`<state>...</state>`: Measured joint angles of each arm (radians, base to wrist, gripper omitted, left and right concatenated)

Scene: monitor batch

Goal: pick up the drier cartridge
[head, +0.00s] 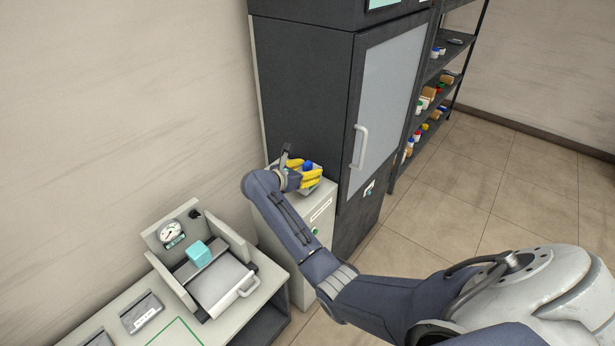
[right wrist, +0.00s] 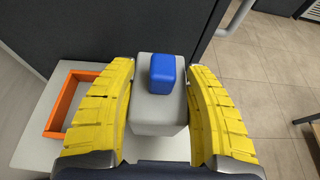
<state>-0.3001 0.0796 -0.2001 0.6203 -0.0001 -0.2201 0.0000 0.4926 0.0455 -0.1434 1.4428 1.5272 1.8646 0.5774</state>
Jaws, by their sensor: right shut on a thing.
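The drier cartridge, which I take to be the grey block with a blue cap, shows in the right wrist view (right wrist: 158,115) between the yellow fingers of my right gripper (right wrist: 160,110). The fingers are shut on its two sides. In the head view, my right gripper (head: 309,178) is over the small pale cabinet beside the dark tall cabinet, and the blue cap of the cartridge (head: 308,166) shows between the fingers. Whether the cartridge still touches the surface below cannot be told. My left gripper is not in view.
An orange-rimmed tray (right wrist: 56,128) lies left of the cartridge on the pale cabinet top (right wrist: 32,150). The dark cabinet (head: 302,80) stands close behind. The bench at lower left holds a device with a gauge (head: 171,234) and a teal block (head: 198,253). Shelves (head: 440,85) stand farther right.

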